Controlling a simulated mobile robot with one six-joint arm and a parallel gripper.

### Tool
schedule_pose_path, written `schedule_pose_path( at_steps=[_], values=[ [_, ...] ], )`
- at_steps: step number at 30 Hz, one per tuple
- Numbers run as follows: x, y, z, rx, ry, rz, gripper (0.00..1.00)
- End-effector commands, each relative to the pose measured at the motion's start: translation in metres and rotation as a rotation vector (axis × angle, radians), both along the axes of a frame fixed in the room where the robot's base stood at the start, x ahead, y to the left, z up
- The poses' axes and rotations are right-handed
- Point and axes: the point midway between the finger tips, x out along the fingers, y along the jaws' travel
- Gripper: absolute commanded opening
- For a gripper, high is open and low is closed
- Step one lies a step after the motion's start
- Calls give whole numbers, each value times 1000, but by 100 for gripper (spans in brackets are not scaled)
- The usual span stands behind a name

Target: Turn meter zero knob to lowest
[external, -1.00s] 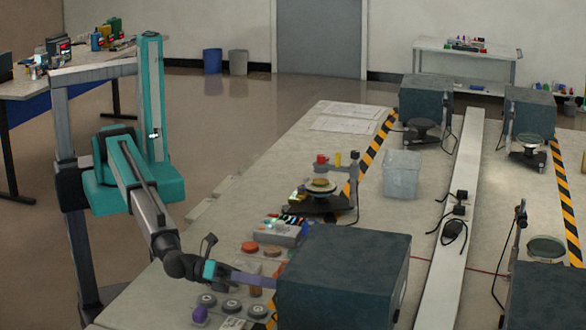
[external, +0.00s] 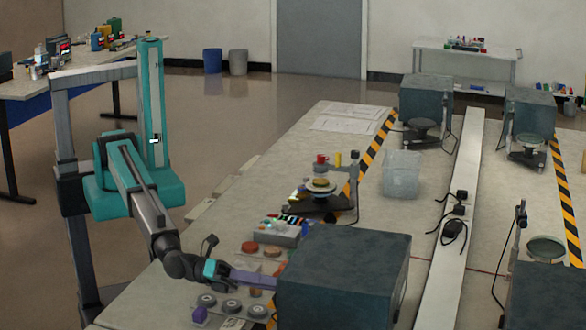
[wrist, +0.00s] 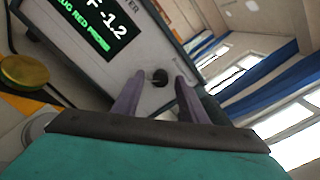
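The meter (wrist: 137,75) is a grey case with a lit green and white display (wrist: 95,25) that reads about -1.2; part of the text is cut off. Its small dark round knob (wrist: 159,77) sits on the face below the display. My gripper (wrist: 158,80) is open, with one purple finger on each side of the knob. I cannot tell whether the fingertips touch it. In the external view, my gripper (external: 256,278) reaches toward the dark case (external: 342,280) of the meter; its face and knob are hidden there.
A stand with a dark base (external: 318,205) and a clear bin (external: 401,175) are farther back. A yellow disc (wrist: 24,72) is left of the meter.

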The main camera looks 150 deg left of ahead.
Motion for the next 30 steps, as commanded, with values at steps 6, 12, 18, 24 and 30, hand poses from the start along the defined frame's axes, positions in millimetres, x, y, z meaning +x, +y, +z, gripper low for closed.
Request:
schedule_pose_path(
  at_steps=[6, 12, 18, 24, 30],
  values=[
    [0, 0, 0, 0, 0, -1, 39],
    [-3, -3, 0, 1, -1, -1, 39],
    [-14, -14, 0, 1, -1, -1, 39],
    [-32, -31, -1, 0, 0, -2, 39],
    [-51, -50, 0, 0, 0, -2, 39]
  ],
)
